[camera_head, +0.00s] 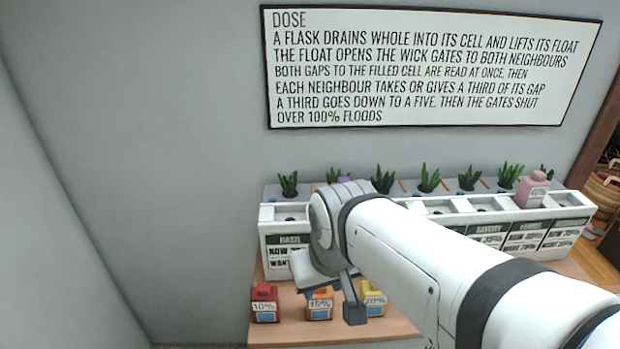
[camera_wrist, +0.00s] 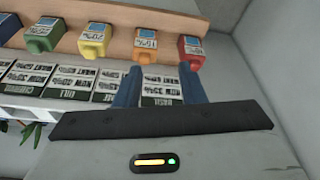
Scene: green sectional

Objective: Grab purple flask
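A small purple patch (camera_head: 344,180) shows just above my arm in the head view, at the back of the planter. It may be the top of the purple flask; the rest is hidden behind my arm. A pink flask (camera_head: 534,190) marked 40% stands on the planter's right part. My gripper (camera_head: 338,298) hangs in front of the planter's left part, above the row of small flasks. In the wrist view my gripper (camera_wrist: 160,68) has its two blue fingers apart with nothing held between them. No purple flask shows in the wrist view.
Red (camera_head: 265,302), orange (camera_head: 319,303) and yellow (camera_head: 374,300) flasks stand along the wooden front shelf (camera_head: 290,334). A green flask (camera_wrist: 44,36) shows in the wrist view. The white planter (camera_head: 274,228) has labelled cells and several plants. A text sign (camera_head: 430,119) hangs behind.

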